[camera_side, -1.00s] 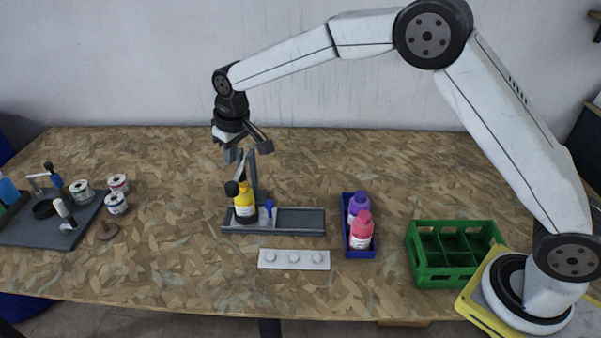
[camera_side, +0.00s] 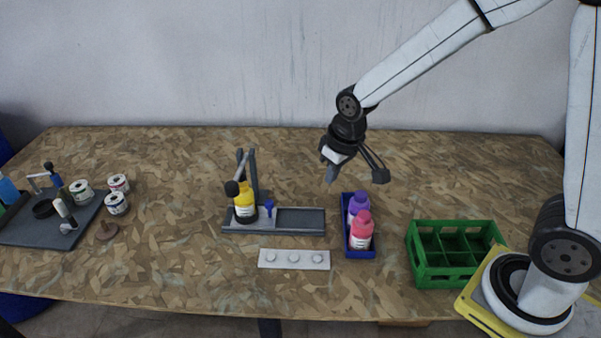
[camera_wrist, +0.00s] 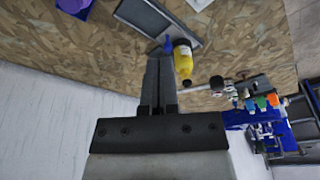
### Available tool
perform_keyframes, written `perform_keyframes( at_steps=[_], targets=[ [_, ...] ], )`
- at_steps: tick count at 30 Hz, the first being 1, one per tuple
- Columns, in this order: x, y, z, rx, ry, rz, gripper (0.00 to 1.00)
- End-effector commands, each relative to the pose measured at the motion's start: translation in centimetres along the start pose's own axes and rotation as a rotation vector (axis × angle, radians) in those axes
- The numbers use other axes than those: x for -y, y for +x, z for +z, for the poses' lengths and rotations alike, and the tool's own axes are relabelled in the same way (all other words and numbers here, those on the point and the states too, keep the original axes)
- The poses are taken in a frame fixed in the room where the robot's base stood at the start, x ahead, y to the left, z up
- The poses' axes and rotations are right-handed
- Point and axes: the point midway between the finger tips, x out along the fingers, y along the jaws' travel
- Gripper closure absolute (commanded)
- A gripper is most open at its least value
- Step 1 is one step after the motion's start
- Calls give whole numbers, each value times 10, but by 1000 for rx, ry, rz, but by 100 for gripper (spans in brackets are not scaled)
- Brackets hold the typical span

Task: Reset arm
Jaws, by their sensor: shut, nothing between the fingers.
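My gripper (camera_side: 331,174) hangs in the air above the back of the table, behind and a little left of the blue tray (camera_side: 360,253). It is shut and holds nothing. In the wrist view its fingers (camera_wrist: 160,60) lie together. A purple bottle (camera_side: 357,205) and a pink bottle (camera_side: 362,231) stand in the blue tray. A yellow bottle (camera_side: 245,205) stands at the left end of a grey fixture (camera_side: 290,228); it also shows in the wrist view (camera_wrist: 183,58), beyond the fingertips.
A white strip with round knobs (camera_side: 294,259) lies in front of the fixture. A green divided crate (camera_side: 430,272) stands at right. A dark mat (camera_side: 40,232) with tools and several small cans (camera_side: 117,204) are at left. The table's back middle is clear.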

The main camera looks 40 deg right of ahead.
Motion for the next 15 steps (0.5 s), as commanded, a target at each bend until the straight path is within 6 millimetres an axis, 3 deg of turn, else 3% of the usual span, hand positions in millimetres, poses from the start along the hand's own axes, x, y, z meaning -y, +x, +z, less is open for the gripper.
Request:
perform_keyframes(
  at_steps=[9, 15],
  targets=[
    [-19, -3, 82, -6, 56, 13, 100],
    [-22, -3, 107, -8, 72, 17, 100]
  ],
)
